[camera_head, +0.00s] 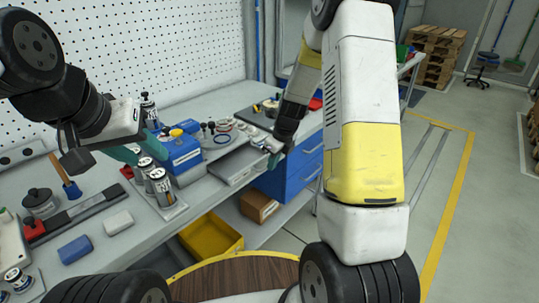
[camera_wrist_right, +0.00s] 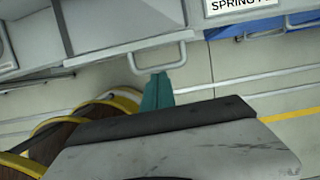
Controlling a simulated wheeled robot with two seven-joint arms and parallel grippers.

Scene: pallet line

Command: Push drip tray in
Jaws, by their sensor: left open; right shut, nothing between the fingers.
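The drip tray (camera_head: 238,166) is a grey, shallow, drawer-like box that sticks out at the front edge of the workbench. In the right wrist view, a grey front with a U-shaped handle (camera_wrist_right: 160,46) spans the top left; I take it to be the tray's front. My right gripper (camera_head: 270,147) is at the tray's right end, shut and empty. Its teal fingertips (camera_wrist_right: 157,84) are just below the handle; whether they touch cannot be told. My left gripper (camera_head: 146,146) is open over the bench, beside the blue box and canisters.
A blue box (camera_head: 182,152) and several canisters (camera_head: 161,186) stand on the bench left of the tray. Blue drawers (camera_head: 291,176) are under the bench to the right. A yellow bin (camera_head: 211,237) and a cardboard box (camera_head: 256,207) are on the shelf below.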

